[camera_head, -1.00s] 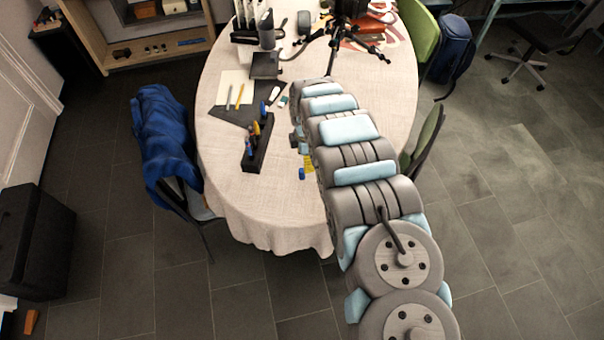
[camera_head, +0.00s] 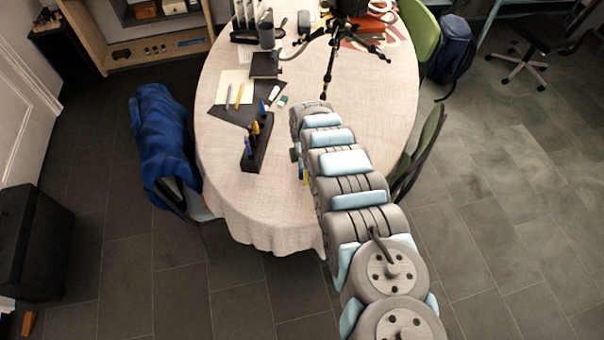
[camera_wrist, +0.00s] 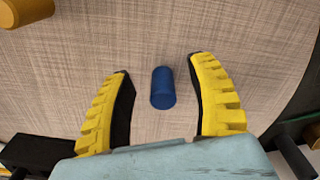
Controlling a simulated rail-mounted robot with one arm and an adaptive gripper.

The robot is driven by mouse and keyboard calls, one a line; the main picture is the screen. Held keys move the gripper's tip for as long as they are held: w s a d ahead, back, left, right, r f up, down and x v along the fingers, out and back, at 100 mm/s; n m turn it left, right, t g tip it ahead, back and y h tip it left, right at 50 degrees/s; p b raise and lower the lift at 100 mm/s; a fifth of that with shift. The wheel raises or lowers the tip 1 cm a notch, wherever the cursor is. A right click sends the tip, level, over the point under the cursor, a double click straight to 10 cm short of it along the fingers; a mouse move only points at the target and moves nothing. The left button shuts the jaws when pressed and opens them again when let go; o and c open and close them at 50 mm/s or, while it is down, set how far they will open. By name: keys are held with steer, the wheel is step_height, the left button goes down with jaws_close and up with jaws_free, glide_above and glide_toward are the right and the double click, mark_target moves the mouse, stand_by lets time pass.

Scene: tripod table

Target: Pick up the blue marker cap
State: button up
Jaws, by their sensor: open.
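The blue marker cap (camera_wrist: 162,88) lies on the cloth-covered table in the wrist view, between the two yellow fingers of my gripper (camera_wrist: 160,74). The fingers stand apart on either side of it and do not touch it. In the head view a small blue bit (camera_head: 300,173) shows at the left edge of my arm; it may be the cap. My gripper is mostly hidden behind my arm in that view.
A black holder (camera_head: 256,153) with upright markers stands left of my arm. A yellow-orange cylinder (camera_wrist: 24,10) lies at the upper left in the wrist view. A black tripod (camera_head: 330,70) stands farther back. The table's (camera_head: 225,195) front left is clear.

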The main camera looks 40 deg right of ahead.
steer(key=shift+f, duration=0.15)
steer(key=c, duration=0.8)
steer(key=shift+r+p, duration=0.5)
steer(key=shift+r, duration=1.25)
steer(key=s+a+r+p, duration=0.2)
steer(key=s+r, duration=0.2)
steer(key=r, duration=0.2)
steer(key=shift+s+a, duration=0.25)
steer(key=shift+a, duration=0.1)
